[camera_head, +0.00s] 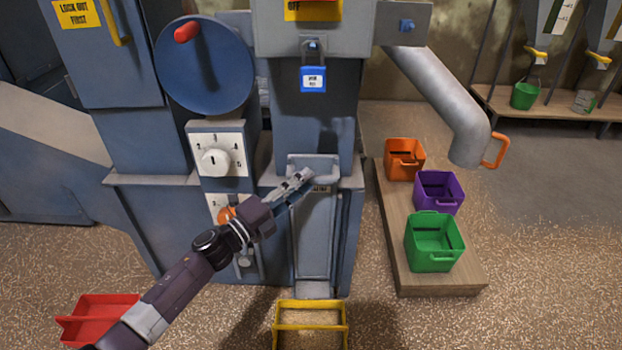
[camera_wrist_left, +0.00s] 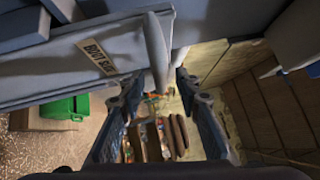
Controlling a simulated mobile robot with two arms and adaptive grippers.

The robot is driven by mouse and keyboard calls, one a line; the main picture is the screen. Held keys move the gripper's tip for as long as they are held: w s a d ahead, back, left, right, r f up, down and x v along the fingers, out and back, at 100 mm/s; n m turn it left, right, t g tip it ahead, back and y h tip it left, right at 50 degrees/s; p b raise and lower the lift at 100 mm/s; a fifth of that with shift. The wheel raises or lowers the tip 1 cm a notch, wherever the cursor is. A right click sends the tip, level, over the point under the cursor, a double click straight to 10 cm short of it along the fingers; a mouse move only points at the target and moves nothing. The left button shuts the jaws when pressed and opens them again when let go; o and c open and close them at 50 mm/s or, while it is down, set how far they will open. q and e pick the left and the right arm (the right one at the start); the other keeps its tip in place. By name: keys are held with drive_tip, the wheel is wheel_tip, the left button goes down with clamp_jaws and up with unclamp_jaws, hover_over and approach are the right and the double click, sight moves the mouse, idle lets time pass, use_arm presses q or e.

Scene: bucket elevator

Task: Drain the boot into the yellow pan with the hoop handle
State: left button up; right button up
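The yellow pan (camera_head: 312,304) with its hoop handle sits on the floor at the bottom, below the boot's front. The grey boot gate (camera_head: 314,235) is a tall narrow plate with a bar handle (camera_head: 322,158) at its top; its label (camera_wrist_left: 96,52) shows in the left wrist view. My left gripper (camera_head: 302,180) is at the handle, over the upper part of the gate. In the left wrist view its fingers (camera_wrist_left: 158,90) are apart, with the grey bar end (camera_wrist_left: 157,60) just ahead between the tips. I cannot tell whether they touch it. My right gripper is not in view.
A red pan (camera_head: 95,312) lies at the lower left. Orange (camera_head: 404,160), purple (camera_head: 438,192) and green (camera_head: 434,245) bins stand on a wooden platform at right, under a grey spout (camera_head: 440,100). A numbered dial (camera_head: 216,160) and a blue padlock (camera_head: 313,78) are near my left arm.

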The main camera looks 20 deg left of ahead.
use_arm(q)
drive_tip(key=shift+x, duration=1.35)
drive_tip(key=shift+c, duration=0.7)
clamp_jaws()
